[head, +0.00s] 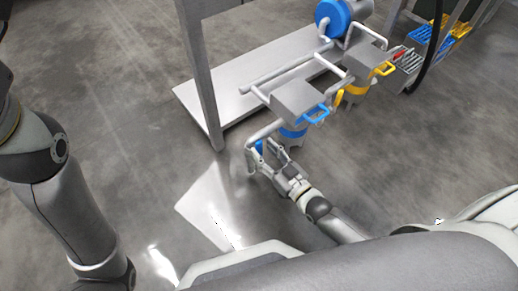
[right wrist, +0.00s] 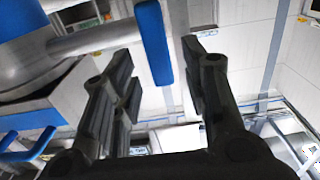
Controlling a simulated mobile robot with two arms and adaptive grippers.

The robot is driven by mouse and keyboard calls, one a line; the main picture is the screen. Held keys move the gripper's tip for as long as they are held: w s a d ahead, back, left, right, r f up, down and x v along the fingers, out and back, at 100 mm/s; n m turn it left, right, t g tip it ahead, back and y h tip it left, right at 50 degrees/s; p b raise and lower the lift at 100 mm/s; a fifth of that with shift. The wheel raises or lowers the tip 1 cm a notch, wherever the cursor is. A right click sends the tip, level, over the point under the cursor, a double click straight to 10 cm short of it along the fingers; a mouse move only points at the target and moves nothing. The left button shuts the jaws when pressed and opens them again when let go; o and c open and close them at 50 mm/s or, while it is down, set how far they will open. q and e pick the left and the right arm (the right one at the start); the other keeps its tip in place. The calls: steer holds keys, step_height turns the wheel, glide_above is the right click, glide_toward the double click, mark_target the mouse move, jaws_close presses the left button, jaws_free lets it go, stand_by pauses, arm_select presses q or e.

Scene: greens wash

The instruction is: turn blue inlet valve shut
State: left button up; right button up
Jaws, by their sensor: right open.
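The blue inlet valve's handle (head: 259,146) shows as a small blue piece at the low end of a grey pipe, beside the blue-banded unit. In the right wrist view the long blue handle (right wrist: 153,42) hangs down from the top of the picture, with the grey pipe (right wrist: 95,40) joining it from the left. My right gripper (head: 265,155) is at the handle. In the right wrist view its two dark fingers (right wrist: 158,65) are apart, with the handle between them and gaps showing on both sides. The fingers partly hide the handle in the head view. My left gripper is out of view.
A grey box with a blue loop handle (head: 316,113) sits just above the valve, and a yellow-handled one (head: 383,69) stands behind it. A pale platform (head: 240,79) and a metal post (head: 201,75) stand to the left. The floor (head: 130,120) farther left is clear.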

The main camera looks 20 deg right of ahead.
mark_target(260, 148)
steer(key=shift+b+x, duration=0.55)
steer(key=shift+x, duration=1.05)
steer(key=shift+c, duration=0.5)
jaws_close()
